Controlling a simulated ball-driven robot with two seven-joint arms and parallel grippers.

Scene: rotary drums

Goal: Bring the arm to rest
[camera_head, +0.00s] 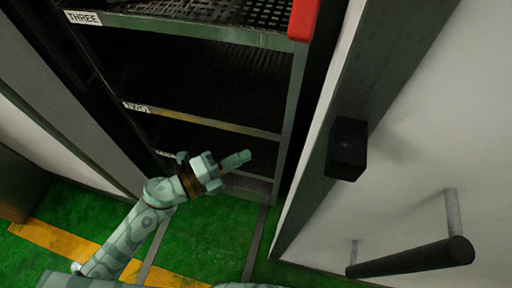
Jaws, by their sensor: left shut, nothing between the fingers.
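My left arm comes in from the lower left in the head view. My left gripper (236,161) is shut and empty, pointing right in front of the lowest part of a dark shelf rack. It looks clear of the shelves, though its exact distance from them is hard to tell. My right gripper is not in view.
The shelf rack (209,33) has a top shelf labelled THREE (83,18) and lower shelves, with a red piece (303,19) at its upper right corner. An open white door (420,140) with a black bar handle (412,258) and black box (346,149) stands right. Green floor (205,240) lies below.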

